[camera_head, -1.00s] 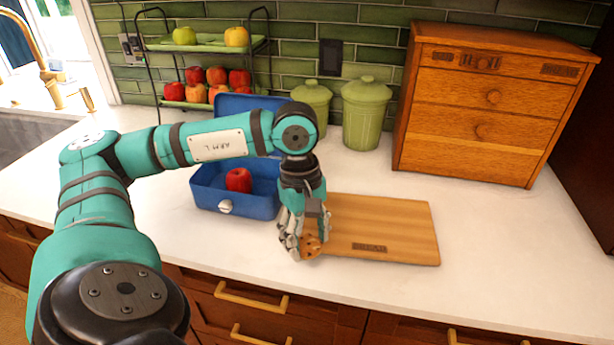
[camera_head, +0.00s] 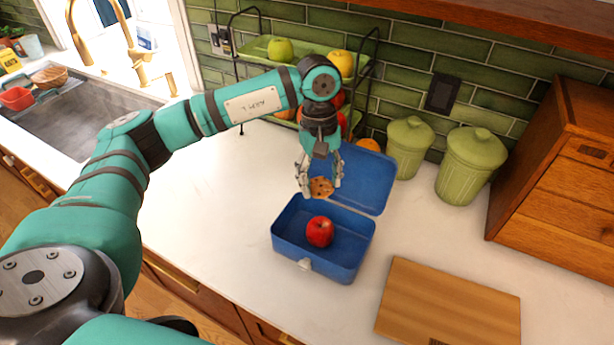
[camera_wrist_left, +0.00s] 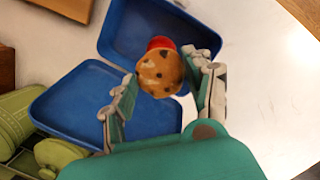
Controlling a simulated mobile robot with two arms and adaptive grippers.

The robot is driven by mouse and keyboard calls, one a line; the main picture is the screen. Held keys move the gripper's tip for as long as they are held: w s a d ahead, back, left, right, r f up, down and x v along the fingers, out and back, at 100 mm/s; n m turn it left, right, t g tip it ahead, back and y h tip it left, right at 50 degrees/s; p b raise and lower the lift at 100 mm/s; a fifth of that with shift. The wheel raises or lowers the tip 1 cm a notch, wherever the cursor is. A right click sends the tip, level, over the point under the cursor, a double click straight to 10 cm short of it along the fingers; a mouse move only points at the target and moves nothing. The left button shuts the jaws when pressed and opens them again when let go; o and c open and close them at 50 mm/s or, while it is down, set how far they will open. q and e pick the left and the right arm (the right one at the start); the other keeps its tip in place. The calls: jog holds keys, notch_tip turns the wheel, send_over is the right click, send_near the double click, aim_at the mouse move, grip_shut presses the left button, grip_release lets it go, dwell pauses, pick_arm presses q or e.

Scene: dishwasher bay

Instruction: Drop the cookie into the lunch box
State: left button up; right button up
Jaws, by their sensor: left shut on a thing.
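The cookie (camera_head: 321,188) is round and brown with dark chips. My left gripper (camera_head: 320,186) is shut on it and holds it up in the air, in front of the raised lid of the blue lunch box (camera_head: 347,262). The lunch box is open on the counter with a red apple (camera_head: 320,231) inside. In the left wrist view the cookie (camera_wrist_left: 160,72) sits between the fingertips and partly covers the apple (camera_wrist_left: 160,42) and the lunch box (camera_wrist_left: 208,38). My right gripper is not in view.
A wooden cutting board (camera_head: 450,303) lies right of the lunch box. Two green canisters (camera_head: 470,165) and a wooden drawer cabinet (camera_head: 560,180) stand behind. A fruit rack (camera_head: 262,50) stands behind the gripper. The white counter left of the box is clear.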

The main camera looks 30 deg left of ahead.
pick_arm(q)
jog(key=shift+s+d+f+b, duration=0.15)
jog(key=shift+f+b, duration=0.15)
jog(key=shift+f, duration=0.1)
notch_tip(320, 180, down, 4)
jog(key=shift+f+b, duration=0.25)
jog(key=shift+b, duration=0.8)
jog(key=shift+f, duration=0.2)
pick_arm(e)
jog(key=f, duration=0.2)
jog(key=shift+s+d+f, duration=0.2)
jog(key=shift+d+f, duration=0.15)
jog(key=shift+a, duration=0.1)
